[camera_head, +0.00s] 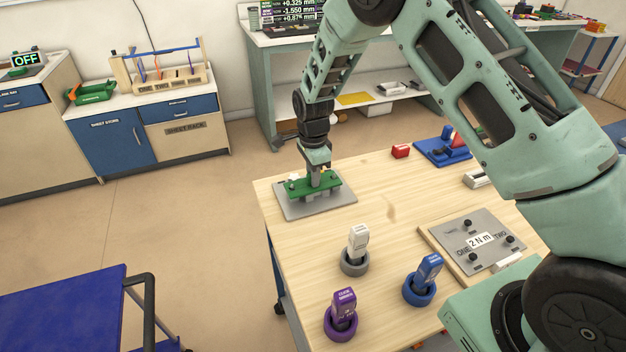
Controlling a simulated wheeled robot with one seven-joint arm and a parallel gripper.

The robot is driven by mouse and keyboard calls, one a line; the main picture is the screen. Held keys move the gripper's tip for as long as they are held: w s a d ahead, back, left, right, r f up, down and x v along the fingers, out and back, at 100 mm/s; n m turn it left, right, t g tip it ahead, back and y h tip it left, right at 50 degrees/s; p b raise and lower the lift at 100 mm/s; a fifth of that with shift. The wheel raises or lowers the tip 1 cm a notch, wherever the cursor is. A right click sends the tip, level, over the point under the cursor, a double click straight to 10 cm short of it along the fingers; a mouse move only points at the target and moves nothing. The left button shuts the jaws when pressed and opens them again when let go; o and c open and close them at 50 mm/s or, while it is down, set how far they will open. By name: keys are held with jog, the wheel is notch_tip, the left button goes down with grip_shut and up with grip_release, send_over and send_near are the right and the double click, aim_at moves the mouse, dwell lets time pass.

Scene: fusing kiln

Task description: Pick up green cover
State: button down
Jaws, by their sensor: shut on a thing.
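The green cover (330,188) is a flat green piece at the far left corner of the wooden table. It is at a grey plate (300,209), over its middle. My gripper (316,180) points down at the green cover from above and is shut on it. I cannot tell whether the cover touches the plate or is slightly above it. The fingertips are small and partly hidden against the cover.
On the wooden table (385,215) stand tools in a grey holder (354,263), a blue holder (419,291) and a purple holder (342,325). A grey panel marked "2 N.m" (450,235) lies at right.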

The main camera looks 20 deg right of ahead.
notch_tip(320, 180, up, 10)
jog(key=shift+b, duration=1)
